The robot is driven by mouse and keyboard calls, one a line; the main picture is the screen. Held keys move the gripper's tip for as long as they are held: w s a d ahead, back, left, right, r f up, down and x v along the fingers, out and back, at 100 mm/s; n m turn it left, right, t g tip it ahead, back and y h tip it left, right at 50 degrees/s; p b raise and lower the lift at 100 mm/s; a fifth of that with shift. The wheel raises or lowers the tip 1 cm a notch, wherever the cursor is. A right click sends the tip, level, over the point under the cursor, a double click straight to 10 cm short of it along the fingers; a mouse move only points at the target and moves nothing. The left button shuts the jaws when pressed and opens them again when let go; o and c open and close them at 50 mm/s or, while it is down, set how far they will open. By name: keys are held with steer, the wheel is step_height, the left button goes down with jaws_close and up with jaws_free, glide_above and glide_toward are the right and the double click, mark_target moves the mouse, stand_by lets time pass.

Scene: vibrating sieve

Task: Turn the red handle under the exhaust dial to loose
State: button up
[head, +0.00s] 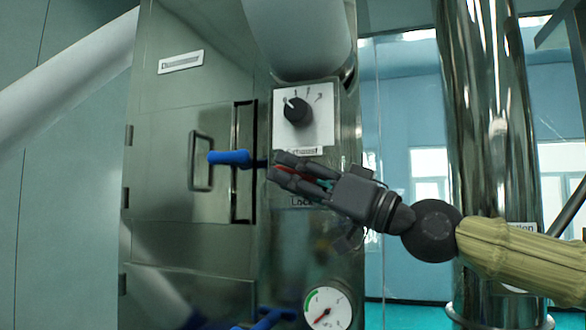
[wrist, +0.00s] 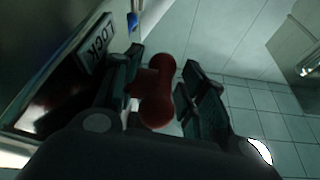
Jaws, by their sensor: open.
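The exhaust dial (head: 297,110) is a black knob on a white plate on the steel cabinet front. My gripper (head: 278,166) is just below it, reaching in from the right. In the head view only a sliver of the red handle (head: 310,175) shows between my fingers. In the wrist view the red handle (wrist: 155,92), with a rounded end, lies between the two open fingers of my gripper (wrist: 160,74). I cannot tell whether either finger touches it. The loose marking is not in view.
A blue handle (head: 229,157) sticks out left of my fingertips, near a cabinet door (head: 165,150) with a metal pull. A pressure gauge (head: 327,308) and another blue handle (head: 268,318) are below. A steel column (head: 490,120) stands behind my arm on the right.

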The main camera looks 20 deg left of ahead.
jaws_close()
